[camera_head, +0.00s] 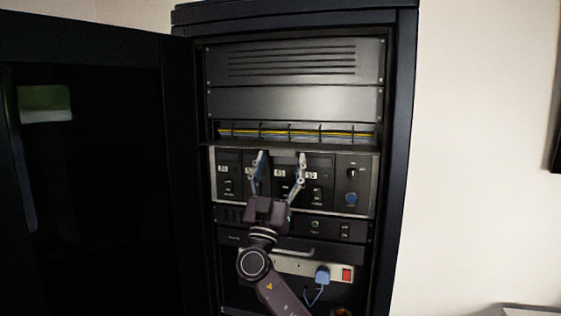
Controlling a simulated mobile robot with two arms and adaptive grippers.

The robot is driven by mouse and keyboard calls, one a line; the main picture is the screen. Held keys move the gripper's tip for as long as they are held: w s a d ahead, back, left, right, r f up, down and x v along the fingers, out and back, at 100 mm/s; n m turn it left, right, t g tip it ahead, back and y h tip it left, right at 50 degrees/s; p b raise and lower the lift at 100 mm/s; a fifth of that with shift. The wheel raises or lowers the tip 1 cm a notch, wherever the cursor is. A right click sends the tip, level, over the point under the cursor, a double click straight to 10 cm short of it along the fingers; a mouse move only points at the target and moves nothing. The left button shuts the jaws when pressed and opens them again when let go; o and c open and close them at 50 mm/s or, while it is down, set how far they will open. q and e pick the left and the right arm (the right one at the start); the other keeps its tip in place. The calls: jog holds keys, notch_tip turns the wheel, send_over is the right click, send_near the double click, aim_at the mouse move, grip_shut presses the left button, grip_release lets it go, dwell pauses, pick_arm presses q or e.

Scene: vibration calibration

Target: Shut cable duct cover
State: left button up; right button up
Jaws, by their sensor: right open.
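The cable duct (290,132) runs across the upper part of the rack, with yellow and dark cables showing behind several thin dividers. Its cover (335,148) is a thin dark flap along the duct's lower edge. It is folded down and sticks out toward me, so the duct stands open. My right gripper (281,156) reaches up from below with its two fingers spread apart and nothing between them. The fingertips are just under or at the cover's front edge; I cannot tell whether they touch it. My left gripper is not in view.
The black cabinet door (95,180) stands open on the left. Below the cover is a panel of modules (353,185) with switches and a blue knob. A power strip (300,268) with a blue plug (322,275) sits lower.

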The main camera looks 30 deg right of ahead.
jog(key=shift+c, duration=0.6)
jog(key=c, duration=1)
jog(key=shift+c, duration=0.2)
jog(key=shift+g, duration=0.3)
